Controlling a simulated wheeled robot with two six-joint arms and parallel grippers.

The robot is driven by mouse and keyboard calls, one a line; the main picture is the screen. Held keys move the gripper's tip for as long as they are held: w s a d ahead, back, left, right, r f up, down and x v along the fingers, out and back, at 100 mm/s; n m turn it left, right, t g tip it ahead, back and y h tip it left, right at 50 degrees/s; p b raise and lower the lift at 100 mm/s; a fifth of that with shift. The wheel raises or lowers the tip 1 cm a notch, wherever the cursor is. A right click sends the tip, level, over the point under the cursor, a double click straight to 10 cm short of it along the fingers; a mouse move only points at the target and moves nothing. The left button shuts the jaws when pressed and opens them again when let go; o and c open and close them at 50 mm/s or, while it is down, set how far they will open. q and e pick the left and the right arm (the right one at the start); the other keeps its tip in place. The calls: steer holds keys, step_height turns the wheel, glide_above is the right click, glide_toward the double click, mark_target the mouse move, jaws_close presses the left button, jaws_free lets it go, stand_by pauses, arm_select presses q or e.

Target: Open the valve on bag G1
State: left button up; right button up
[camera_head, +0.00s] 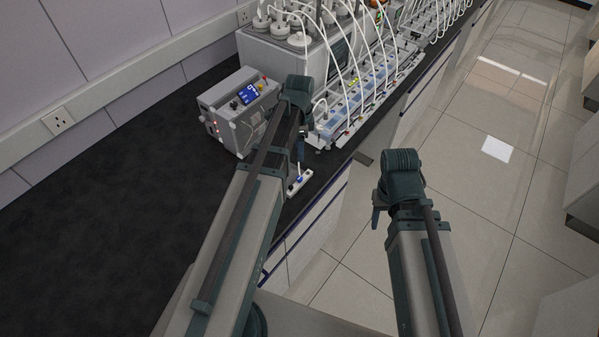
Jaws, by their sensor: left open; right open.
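No label reading G1 can be made out, so I cannot tell which part is bag G1 or its valve. A small white piece with a blue part (299,182) lies on the black counter near its front edge. My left gripper (301,150) points down above that piece, partly hidden by my own arm; it is open and apart from it as far as I can see. My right gripper (376,216) is open and empty, out over the floor in front of the counter. A row of blue-topped units (365,92) with white tubes stands along the counter's front edge.
A grey control box (236,108) with a blue display stands left of my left gripper. Behind it is a reactor bath (290,58) with white-capped bottles and looping tubes. The black counter (110,215) is bare at left. The tiled floor (490,200) is open at right.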

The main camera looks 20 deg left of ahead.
mark_target(299, 178)
arm_select(q)
step_height(299, 178, down, 14)
steer(key=b, duration=1.4)
steer(key=shift+r, duration=0.1)
jaws_close()
